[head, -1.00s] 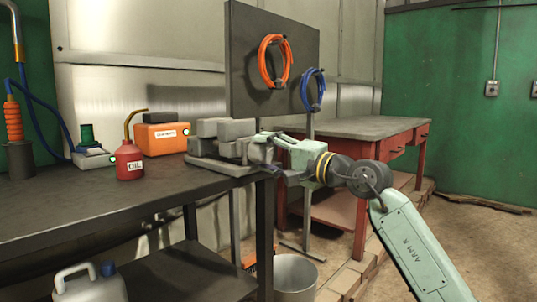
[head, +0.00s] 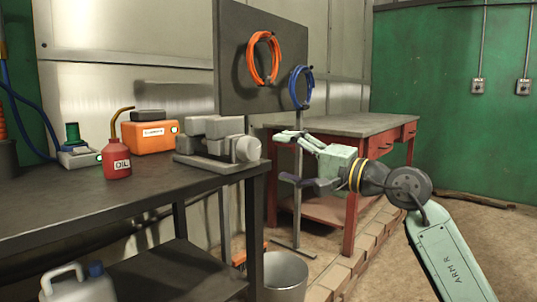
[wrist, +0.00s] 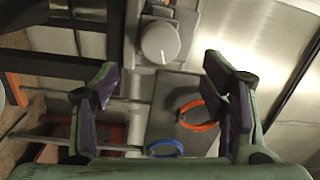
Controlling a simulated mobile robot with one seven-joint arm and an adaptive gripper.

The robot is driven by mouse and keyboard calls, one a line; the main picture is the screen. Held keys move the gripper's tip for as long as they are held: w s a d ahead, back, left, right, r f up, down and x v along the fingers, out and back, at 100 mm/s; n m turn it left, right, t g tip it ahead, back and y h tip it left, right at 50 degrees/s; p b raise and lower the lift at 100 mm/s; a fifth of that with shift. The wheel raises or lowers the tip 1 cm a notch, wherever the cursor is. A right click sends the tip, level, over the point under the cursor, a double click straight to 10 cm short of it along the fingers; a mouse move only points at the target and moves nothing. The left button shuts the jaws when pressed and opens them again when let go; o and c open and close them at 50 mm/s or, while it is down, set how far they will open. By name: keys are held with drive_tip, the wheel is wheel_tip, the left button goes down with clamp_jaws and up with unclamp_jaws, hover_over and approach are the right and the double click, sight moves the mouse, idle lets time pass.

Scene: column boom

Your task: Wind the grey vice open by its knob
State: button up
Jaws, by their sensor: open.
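The grey vice (head: 207,143) sits at the right end of the dark workbench in the head view. Its round light-grey knob (head: 246,149) faces right, past the bench end. In the wrist view the knob (wrist: 160,43) shows face-on at the top middle, with a white line on its face. My gripper (head: 287,158) is open and empty, to the right of the knob and apart from it. In the wrist view its two fingers (wrist: 168,82) are spread wide, with the knob beyond them and between their lines. The gap between the vice jaws is not clear.
A red oil can (head: 117,160), an orange box (head: 149,137) and a green-topped device (head: 75,149) stand on the dark workbench (head: 60,215) left of the vice. A red-framed table (head: 360,126) stands behind my gripper. A bucket (head: 285,275) is on the floor below.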

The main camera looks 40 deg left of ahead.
drive_tip(key=shift+s+d+f, duration=0.1)
drive_tip(key=shift+d, duration=1.55)
